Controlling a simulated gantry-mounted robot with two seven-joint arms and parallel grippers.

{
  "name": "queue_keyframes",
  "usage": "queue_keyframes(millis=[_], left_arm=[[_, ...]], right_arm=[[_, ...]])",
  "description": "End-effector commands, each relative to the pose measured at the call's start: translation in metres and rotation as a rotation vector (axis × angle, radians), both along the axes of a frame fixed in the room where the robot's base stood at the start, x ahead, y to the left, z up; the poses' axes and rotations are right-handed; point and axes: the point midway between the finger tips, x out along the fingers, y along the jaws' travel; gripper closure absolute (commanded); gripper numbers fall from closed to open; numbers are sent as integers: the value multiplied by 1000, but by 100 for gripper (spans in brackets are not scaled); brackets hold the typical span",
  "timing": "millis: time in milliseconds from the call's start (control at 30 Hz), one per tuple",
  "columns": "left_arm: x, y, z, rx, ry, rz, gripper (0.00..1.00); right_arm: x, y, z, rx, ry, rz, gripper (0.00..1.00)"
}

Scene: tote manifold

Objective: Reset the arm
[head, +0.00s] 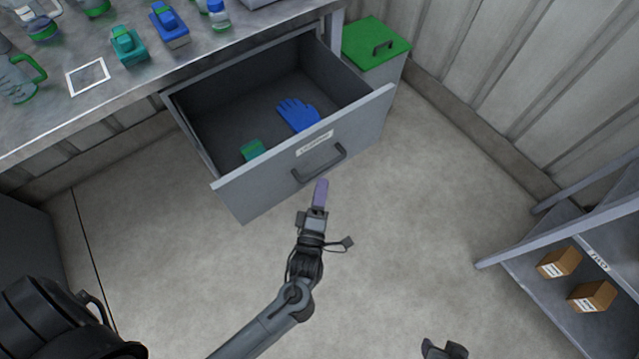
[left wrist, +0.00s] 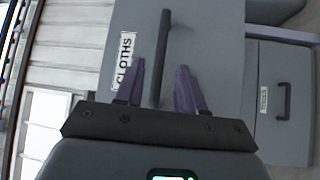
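My left gripper (head: 320,192) is in front of the open drawer (head: 262,188), its purple fingers just short of the dark handle (head: 320,165) in the head view. In the left wrist view the two fingers of my left gripper (left wrist: 161,66) are spread apart. The drawer handle (left wrist: 165,35) shows between and beyond them, and I cannot tell if they touch it. Nothing is gripped. A small dark part of my right arm (head: 443,349) shows at the bottom edge of the head view; its fingers cannot be made out.
The drawer, labelled as cloths, holds a blue glove (head: 298,115) and a green item (head: 253,150). Above it is a workbench (head: 120,88) with bottles and tools. A green-lidded bin (head: 375,42) stands beside it. A shelf (head: 545,262) with boxes is at right. The floor is clear.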

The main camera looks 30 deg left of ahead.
Motion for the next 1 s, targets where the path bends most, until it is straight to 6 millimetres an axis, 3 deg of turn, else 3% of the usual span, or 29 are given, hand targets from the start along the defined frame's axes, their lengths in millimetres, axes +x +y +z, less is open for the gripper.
queue_keyframes(millis=[500, 1000], left_arm=[[-8, -10, -5, -12, 7, -7, 61], [3, 0, 1, -11, 1, 4, 61]], right_arm=[[-1, 0, 1, 0, 1, 0, 57], [-1, 0, -2, 0, 1, 0, 57]])
